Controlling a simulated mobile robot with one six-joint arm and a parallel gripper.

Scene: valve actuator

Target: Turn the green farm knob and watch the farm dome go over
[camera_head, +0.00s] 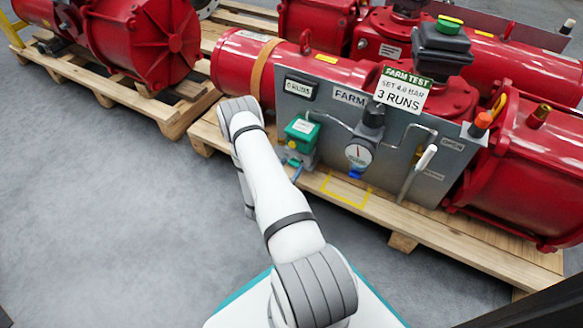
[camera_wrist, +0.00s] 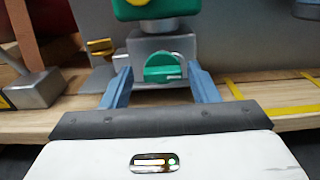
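The green knob (camera_wrist: 165,70) sits on the front of a grey block, under a green housing, in the wrist view. Its grip bar lies roughly level. My gripper (camera_wrist: 161,88) is open, with one blue finger on each side of the knob and visible gaps between. In the head view the green housing (camera_head: 302,131) is on the left of the FARM panel (camera_head: 338,125). The dome (camera_head: 449,24), green with a yellow rim, tops a dark box on the red actuator.
A pressure gauge (camera_head: 358,154) and a white-handled lever (camera_head: 424,160) are on the panel, right of the knob. A FARM TEST card (camera_head: 404,89) reads 3 RUNS. The wooden pallet (camera_head: 470,232) runs below. A brass fitting (camera_wrist: 100,48) is close left of the knob.

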